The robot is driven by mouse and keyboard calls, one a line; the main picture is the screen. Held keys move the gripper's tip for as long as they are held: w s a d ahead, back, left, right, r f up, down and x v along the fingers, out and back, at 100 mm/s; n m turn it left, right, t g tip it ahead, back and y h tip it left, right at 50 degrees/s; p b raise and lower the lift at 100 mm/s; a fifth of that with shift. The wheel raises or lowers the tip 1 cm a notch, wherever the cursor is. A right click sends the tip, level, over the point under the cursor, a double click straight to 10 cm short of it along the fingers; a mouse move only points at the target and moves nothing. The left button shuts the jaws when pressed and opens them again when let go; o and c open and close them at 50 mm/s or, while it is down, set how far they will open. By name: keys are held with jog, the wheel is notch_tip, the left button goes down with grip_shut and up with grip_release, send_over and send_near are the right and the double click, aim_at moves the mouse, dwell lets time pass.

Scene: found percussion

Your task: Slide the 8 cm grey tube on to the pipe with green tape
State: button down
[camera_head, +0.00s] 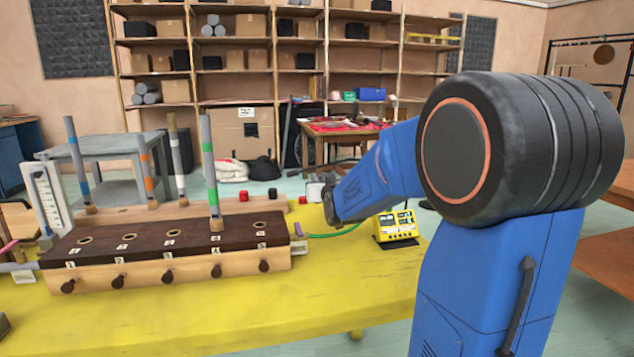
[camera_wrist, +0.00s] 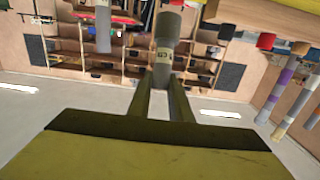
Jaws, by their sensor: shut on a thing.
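In the wrist view, my gripper (camera_wrist: 161,88) is shut on a short grey tube (camera_wrist: 165,48). A pale label with small dark marks, too small to read surely, is on the tube. In the head view, the pipe with green tape (camera_head: 209,165) stands upright in the dark-topped wooden rack (camera_head: 130,262), near the hole row marked 4. No tube shows around this pipe. My gripper and the held tube are hidden or out of sight in the head view, where my blue arm reaches left towards the table. The tube appears apart from the green-taped pipe.
Pipes with blue (camera_head: 77,160), orange (camera_head: 147,172) and white tape (camera_head: 176,155) stand behind the rack's holes. A yellow meter (camera_head: 395,228) sits right of the rack on the yellow table (camera_head: 330,290). A white scale (camera_head: 47,195) stands at left. The front table area is clear.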

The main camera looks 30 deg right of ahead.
jog(key=s+a+g, duration=0.1)
jog(key=s+a, duration=0.1)
jog(key=s, duration=0.6)
jog(key=s+a+r+g, duration=0.1)
jog(key=s+a+g, duration=0.1)
jog(key=s, duration=0.6)
jog(key=shift+s+a+r+y, duration=0.2)
jog(key=shift+s+r+y, duration=0.05)
jog(key=shift+r+y, duration=0.05)
jog(key=shift+s+r, duration=0.1)
jog(key=shift+s, duration=0.1)
jog(key=shift+s+a+r+g, duration=0.1)
jog(key=shift+s+a+g, duration=0.2)
jog(key=shift+s+g, duration=0.15)
jog(key=shift+a, duration=0.1)
